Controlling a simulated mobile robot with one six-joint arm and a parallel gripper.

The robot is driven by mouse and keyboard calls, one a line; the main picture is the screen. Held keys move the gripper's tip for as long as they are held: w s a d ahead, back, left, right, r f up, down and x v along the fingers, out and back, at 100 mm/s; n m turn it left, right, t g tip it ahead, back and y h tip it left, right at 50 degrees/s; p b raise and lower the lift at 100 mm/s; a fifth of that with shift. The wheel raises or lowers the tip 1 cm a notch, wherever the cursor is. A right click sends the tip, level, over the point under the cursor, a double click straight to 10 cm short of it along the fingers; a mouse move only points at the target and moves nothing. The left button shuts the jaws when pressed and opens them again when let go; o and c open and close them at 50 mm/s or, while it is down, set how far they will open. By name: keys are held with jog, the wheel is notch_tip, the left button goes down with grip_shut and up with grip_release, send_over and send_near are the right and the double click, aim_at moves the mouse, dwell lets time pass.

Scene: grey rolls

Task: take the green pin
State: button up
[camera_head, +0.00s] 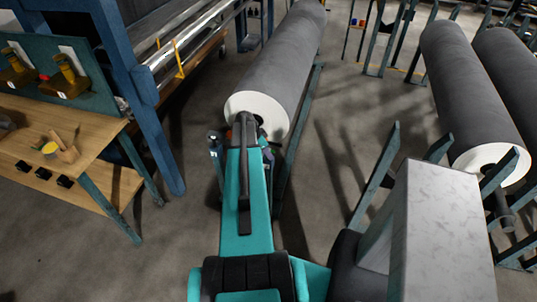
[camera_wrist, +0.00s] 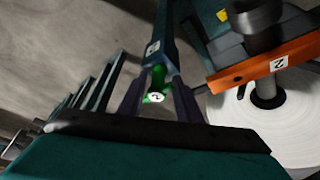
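The green pin (camera_wrist: 157,76) shows in the wrist view, near the middle. A round white tag marked 2 (camera_wrist: 156,97) sits at its near end. It stands at a dark teal beam that also bears a 2 label. My gripper (camera_wrist: 160,84) has its two dark fingers on either side of the pin, with some space seeming to remain between them. Whether either finger touches the pin is not clear. In the head view my teal arm reaches toward the near end of a grey roll, and I cannot make out the pin there.
The grey roll (camera_head: 283,65) with a white end lies ahead on a dark stand. An orange bar marked 2 (camera_wrist: 265,66) and the white roll end (camera_wrist: 275,125) are close on the right. A wooden workbench (camera_head: 75,150) stands left. More rolls (camera_head: 470,90) lie right.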

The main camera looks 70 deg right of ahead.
grip_shut()
jog(key=shift+r, duration=0.2)
jog(key=shift+r+b, duration=1.85)
jog(key=shift+r, duration=2.95)
